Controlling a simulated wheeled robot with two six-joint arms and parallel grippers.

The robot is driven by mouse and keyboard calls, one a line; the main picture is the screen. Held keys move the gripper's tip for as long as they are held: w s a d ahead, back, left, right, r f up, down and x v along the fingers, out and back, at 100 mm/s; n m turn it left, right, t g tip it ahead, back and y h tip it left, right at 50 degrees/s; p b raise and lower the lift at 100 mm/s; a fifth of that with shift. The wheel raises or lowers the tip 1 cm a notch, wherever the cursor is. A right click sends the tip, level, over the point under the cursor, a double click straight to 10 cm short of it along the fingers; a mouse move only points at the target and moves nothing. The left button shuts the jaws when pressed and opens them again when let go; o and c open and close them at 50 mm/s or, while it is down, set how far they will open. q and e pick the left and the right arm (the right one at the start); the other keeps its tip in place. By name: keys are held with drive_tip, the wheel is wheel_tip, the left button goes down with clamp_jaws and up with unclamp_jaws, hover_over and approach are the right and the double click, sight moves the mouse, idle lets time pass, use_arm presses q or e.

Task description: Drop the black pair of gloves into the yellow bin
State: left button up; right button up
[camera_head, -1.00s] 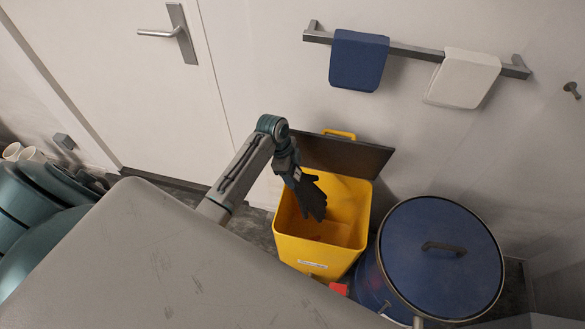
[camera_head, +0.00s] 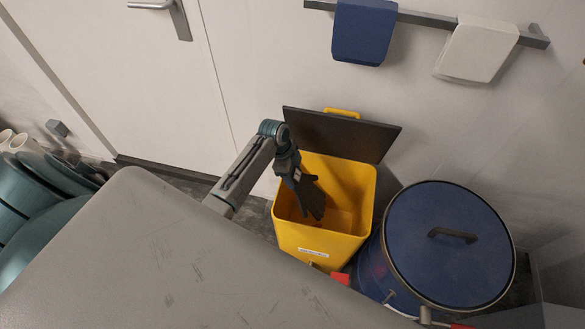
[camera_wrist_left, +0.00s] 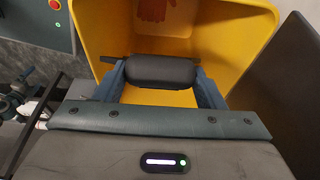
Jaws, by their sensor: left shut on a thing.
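The black pair of gloves (camera_head: 313,199) hangs from my left gripper (camera_head: 297,179), over the open mouth of the yellow bin (camera_head: 300,238). In the left wrist view the gloves (camera_wrist_left: 162,71) show as a dark roll clamped between the two blue-grey fingers, with the yellow bin (camera_wrist_left: 236,50) behind. The bin's dark lid (camera_head: 340,133) stands raised at the back. An orange hand-shaped mark (camera_wrist_left: 153,10) shows inside the bin. How far the gloves are above the rim is hard to tell. My right gripper is not in view.
A blue drum (camera_head: 448,245) with a lid and handle stands right of the bin. A rail with a blue towel (camera_head: 363,32) and a white towel (camera_head: 477,48) is on the wall. Teal containers (camera_head: 35,200) are at the left. A grey surface fills the front.

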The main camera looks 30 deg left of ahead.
use_arm(q)
drive_tip(key=shift+f, duration=0.3)
drive_tip(key=o, duration=1.1)
drive_tip(key=b+v, duration=0.2)
drive_tip(key=v, duration=0.8)
drive_tip(key=shift+a+r, duration=0.15)
drive_tip(key=shift+r, duration=0.25)
drive_tip(key=shift+s, duration=0.1)
